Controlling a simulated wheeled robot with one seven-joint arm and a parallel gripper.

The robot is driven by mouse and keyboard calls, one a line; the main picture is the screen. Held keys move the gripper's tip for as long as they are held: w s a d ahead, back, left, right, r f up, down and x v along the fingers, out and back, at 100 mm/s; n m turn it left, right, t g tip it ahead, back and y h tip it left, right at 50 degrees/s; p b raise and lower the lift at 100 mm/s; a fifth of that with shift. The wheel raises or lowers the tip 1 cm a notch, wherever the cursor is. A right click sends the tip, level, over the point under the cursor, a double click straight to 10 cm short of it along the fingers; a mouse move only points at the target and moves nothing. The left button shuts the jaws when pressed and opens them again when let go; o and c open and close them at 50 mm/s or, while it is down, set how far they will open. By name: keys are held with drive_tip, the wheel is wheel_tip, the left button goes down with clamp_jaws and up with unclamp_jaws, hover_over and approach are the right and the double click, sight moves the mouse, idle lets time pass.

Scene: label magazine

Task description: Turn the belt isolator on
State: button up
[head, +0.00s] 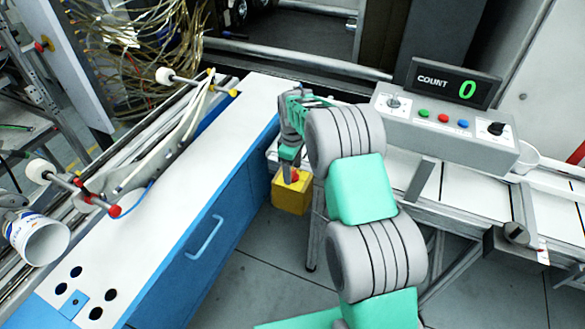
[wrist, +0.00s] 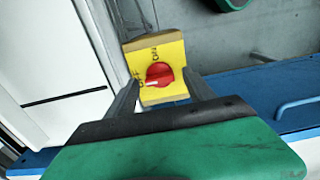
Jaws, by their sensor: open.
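The belt isolator is a yellow box (head: 291,198) with a red rotary knob, low beside the blue cabinet. In the wrist view its yellow face (wrist: 172,51) carries the red knob (wrist: 160,74). The knob's white mark points left, towards lettering that looks like OFF; the ON lettering is above the knob. My gripper (wrist: 162,84) is open, with one finger on each side of the knob and nothing visibly held. I cannot tell whether the fingers touch it. In the head view my gripper (head: 290,171) is at the box, partly hidden by my arm.
A blue cabinet (head: 200,250) with a white top stands left of the isolator. To the right is a grey control box (head: 445,130) with coloured buttons and a counter (head: 447,84) reading 0. A white cup (head: 40,240) lies at the far left.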

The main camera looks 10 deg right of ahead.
drive_tip(key=shift+c, duration=0.3)
clamp_jaws()
idle(0.3)
drive_tip(key=shift+m, duration=0.3)
drive_tip(key=m+b, duration=0.1)
drive_tip(key=m, duration=0.2)
drive_tip(key=shift+b, duration=0.4)
drive_tip(key=m+b, duration=0.1)
drive_tip(key=m, duration=0.4)
drive_tip(key=m+b, duration=0.1)
drive_tip(key=m, duration=0.3)
drive_tip(key=shift+m, duration=0.3)
drive_tip(key=m, duration=0.4)
drive_tip(key=shift+m, duration=0.3)
